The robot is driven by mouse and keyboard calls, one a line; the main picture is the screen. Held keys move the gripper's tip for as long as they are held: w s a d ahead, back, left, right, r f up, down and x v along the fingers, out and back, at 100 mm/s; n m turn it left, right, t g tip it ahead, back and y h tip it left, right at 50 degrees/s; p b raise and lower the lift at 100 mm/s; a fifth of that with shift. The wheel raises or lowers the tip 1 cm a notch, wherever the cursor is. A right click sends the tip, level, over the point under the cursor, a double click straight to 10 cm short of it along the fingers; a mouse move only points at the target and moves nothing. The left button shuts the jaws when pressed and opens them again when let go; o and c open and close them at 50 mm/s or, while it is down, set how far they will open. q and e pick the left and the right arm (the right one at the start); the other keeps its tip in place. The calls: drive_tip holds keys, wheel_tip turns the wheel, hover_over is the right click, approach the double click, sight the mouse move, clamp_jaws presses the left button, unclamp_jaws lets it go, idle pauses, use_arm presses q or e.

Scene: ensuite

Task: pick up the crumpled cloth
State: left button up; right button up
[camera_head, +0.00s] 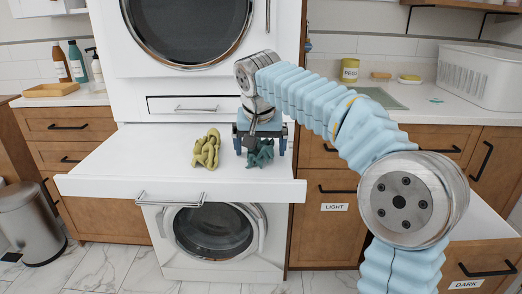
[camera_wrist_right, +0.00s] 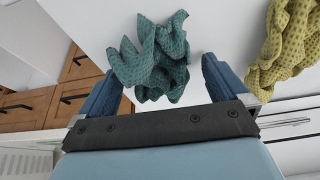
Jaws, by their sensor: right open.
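Two crumpled cloths lie on the white pull-out shelf (camera_head: 110,163). The teal cloth (camera_head: 262,157) is partly hidden behind my right gripper (camera_head: 261,149) in the head view. The olive-yellow cloth (camera_head: 206,149) lies to its left. In the wrist view the teal cloth (camera_wrist_right: 158,62) sits between and just beyond the fingertips of my open right gripper (camera_wrist_right: 160,75). The fingers stand apart on either side of it, with no grip on it; whether they touch it is unclear. The olive-yellow cloth (camera_wrist_right: 288,42) shows at upper right there. My left gripper is out of view.
The shelf sticks out above a front-loading washer (camera_head: 213,232), with a dryer (camera_head: 188,25) above. A white basket (camera_head: 482,76) stands on the right counter, and bottles (camera_head: 77,62) and a wooden tray (camera_head: 52,90) on the left. The shelf's left part is clear.

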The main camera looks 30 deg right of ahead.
drive_tip(key=shift+f, duration=0.15)
drive_tip(key=shift+c, duration=0.2)
drive_tip(key=c, duration=1.1)
drive_tip(key=shift+c, duration=0.2)
